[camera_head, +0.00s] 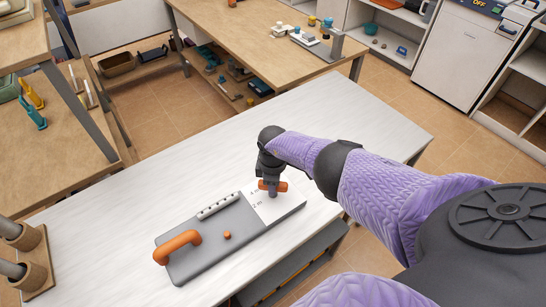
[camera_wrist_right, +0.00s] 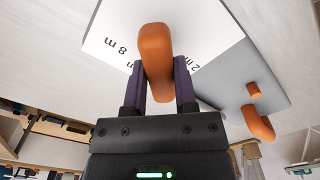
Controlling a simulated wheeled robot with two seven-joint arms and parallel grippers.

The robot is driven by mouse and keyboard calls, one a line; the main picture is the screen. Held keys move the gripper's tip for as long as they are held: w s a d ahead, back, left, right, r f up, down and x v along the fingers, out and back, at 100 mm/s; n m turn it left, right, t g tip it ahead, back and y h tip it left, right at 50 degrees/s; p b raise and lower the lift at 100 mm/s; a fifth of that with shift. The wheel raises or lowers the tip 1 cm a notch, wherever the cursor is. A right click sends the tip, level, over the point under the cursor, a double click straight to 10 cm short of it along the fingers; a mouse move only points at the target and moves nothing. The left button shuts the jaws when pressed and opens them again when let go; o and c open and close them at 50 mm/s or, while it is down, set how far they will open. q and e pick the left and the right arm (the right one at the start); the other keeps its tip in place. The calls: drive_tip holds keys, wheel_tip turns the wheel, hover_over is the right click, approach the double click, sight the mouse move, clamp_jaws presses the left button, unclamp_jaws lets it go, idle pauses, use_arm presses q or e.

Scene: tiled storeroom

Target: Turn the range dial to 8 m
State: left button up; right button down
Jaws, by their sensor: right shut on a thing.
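The range dial (camera_head: 281,187) is an orange bar-shaped knob on the white scale plate at the right end of a grey panel (camera_head: 215,245). In the right wrist view the dial (camera_wrist_right: 156,50) stands between the two dark fingers of my right gripper (camera_wrist_right: 160,82), which is shut on it from above. The "8 m" mark (camera_wrist_right: 122,47) is left of the dial in that view, and a "2 m" mark lies to its right, by a finger. Another mark is partly hidden. I cannot tell which mark the dial points to. My left gripper is not in view.
The panel lies on a white table (camera_head: 130,205) and also carries an orange handle (camera_head: 177,246), a small orange knob (camera_head: 227,235) and a light grey strip (camera_head: 218,206). A wooden holder (camera_head: 35,262) stands at the table's left. The table behind the panel is clear.

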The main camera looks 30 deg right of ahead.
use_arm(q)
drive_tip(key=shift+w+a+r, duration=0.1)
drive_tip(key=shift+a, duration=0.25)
use_arm(e)
drive_tip(key=shift+m, duration=0.3)
drive_tip(key=c, duration=0.5)
unclamp_jaws()
drive_tip(key=shift+o, duration=0.5)
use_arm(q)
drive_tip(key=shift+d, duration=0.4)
use_arm(e)
wheel_tip(320, 180, up, 10)
drive_tip(key=p, duration=0.8)
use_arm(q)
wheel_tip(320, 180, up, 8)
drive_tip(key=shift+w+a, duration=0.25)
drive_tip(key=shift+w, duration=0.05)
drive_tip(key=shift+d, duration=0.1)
